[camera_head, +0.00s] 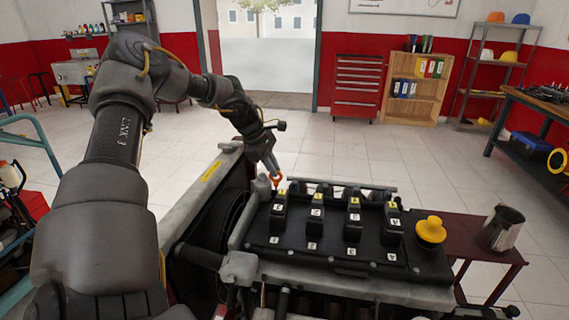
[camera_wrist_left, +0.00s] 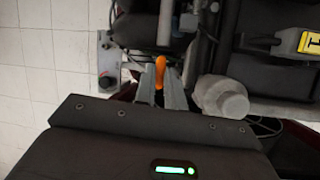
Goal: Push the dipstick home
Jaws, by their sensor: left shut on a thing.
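The dipstick's orange handle (camera_head: 276,181) shows at the tip of my left gripper (camera_head: 272,172), by the back left corner of the engine (camera_head: 340,232). In the left wrist view the orange handle (camera_wrist_left: 160,72) stands between the two grey fingers of my left gripper (camera_wrist_left: 160,84), which are shut on it. The dipstick's lower part is hidden, so I cannot tell how deep it sits. My right gripper is not in view.
A grey cylindrical cap (camera_head: 262,187) stands close beside the gripper. Several numbered coils and a yellow cap (camera_head: 431,231) are on the engine top. A metal jug (camera_head: 502,228) stands on a dark red side table (camera_head: 470,232). Open floor lies behind.

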